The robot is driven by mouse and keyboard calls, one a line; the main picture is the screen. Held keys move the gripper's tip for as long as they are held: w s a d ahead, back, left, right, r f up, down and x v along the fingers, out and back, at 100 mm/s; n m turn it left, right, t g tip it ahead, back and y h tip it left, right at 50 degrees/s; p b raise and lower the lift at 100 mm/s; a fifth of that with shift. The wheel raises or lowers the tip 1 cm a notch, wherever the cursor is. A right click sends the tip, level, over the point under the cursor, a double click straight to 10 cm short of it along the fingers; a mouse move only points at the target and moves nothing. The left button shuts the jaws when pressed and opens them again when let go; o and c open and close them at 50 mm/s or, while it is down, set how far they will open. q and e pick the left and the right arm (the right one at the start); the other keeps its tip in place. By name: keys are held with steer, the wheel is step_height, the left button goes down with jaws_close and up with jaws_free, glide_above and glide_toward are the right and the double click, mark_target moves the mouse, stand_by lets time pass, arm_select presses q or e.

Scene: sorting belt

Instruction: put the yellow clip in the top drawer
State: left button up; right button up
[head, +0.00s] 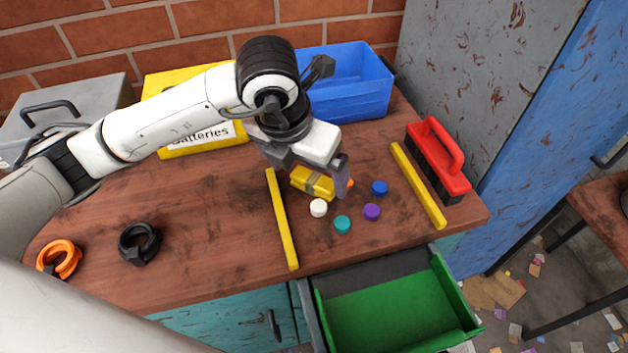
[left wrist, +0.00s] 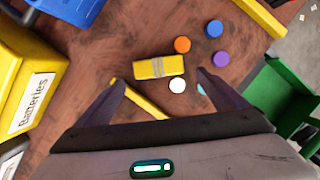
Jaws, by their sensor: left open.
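A small yellow piece with a grey band (head: 312,182), which I take for the yellow clip, lies on the wooden bench between two yellow strips. It also shows in the left wrist view (left wrist: 145,68), just beyond and between the fingertips. My left gripper (head: 326,186) is over it, open, with nothing held; its spread fingers also show in the left wrist view (left wrist: 160,82). I cannot tell whether they touch it. The hand hides one finger in the head view. A green-lined drawer (head: 385,315) stands open below the bench's front edge. My right gripper is not in view.
White (head: 318,208), teal (head: 343,225), purple (head: 372,212) and blue (head: 380,188) caps lie close by, with an orange one (left wrist: 182,44). A red-handled brush (head: 440,165) stands right. A yellow batteries bin (head: 190,85) and blue bin (head: 350,95) stand behind.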

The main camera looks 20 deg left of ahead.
mark_target(313, 179)
arm_select(q)
steer(key=x, duration=0.4)
steer(key=shift+w+f, duration=0.2)
steer(key=shift+w, duration=0.3)
steer(key=c, duration=1.1)
steer(key=shift+r, duration=0.1)
steer(key=shift+c, duration=0.2)
